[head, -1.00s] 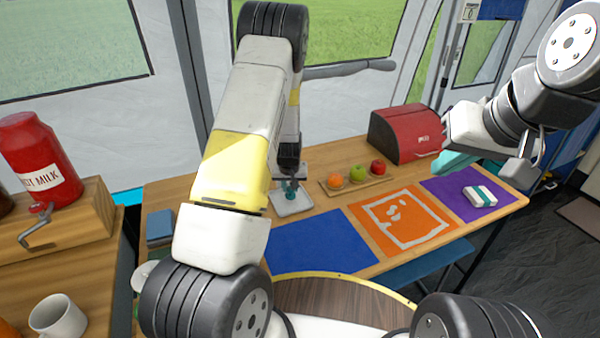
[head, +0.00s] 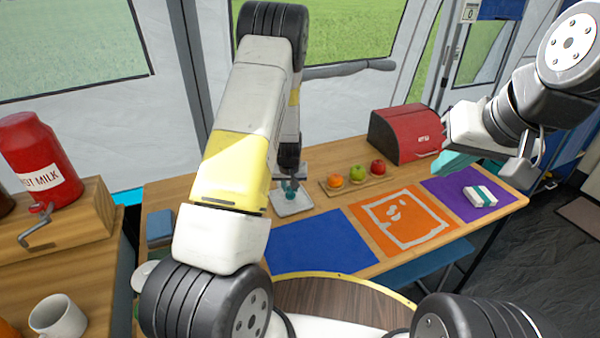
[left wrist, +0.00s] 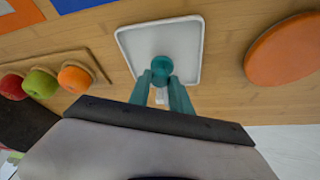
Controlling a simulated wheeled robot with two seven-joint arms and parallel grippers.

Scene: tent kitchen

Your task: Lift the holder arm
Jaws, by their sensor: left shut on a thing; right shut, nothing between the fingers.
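A white square tray-like base (head: 279,207) sits on the wooden table; it also shows in the left wrist view (left wrist: 190,40). A teal round-topped piece (left wrist: 162,64) stands over this base, and it looks like the holder arm, though I cannot be sure. My left gripper (left wrist: 161,84) is shut on this piece, its two teal fingers on either side of it. In the head view my left gripper (head: 290,189) is small and partly behind my arm. My right gripper (head: 455,163) is shut and empty, above the table's right part, near the red box.
A small board (head: 380,185) with an orange, a green and a red fruit lies right of the base. A red box (head: 400,135) stands behind. Blue (head: 320,245), orange (head: 370,215) and purple mats (head: 440,187) lie in front. An orange disc (left wrist: 285,50) lies nearby.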

